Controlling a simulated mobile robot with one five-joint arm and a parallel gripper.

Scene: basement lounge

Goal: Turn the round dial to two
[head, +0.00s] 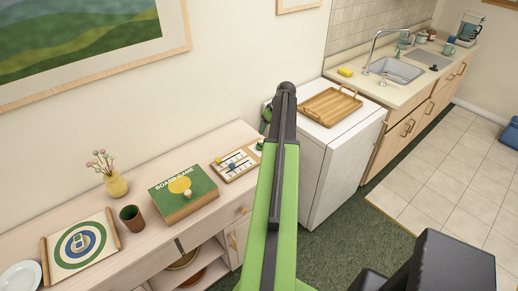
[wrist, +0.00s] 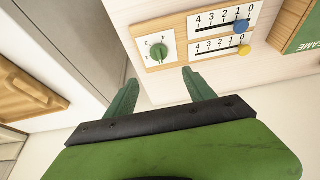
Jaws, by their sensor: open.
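The round dial (wrist: 160,52) is a green knob on a white plate in a wooden frame, near the top middle of the wrist view. Small marks ring the knob; they and its pointer are too small to read surely. In the head view my arm hides most of the dial's spot. My gripper (wrist: 159,76) is open and empty, its two green fingers apart. In the picture the dial lies just beyond the fingertips, between their lines. The fingers do not appear to touch it.
Beside the dial is a slider panel (wrist: 220,34) with a blue knob (wrist: 241,27) and a yellow knob (wrist: 244,50). A board game box (head: 183,194) lies left of it on the sideboard. A white appliance (head: 340,150) bearing a wooden tray (head: 331,105) stands right.

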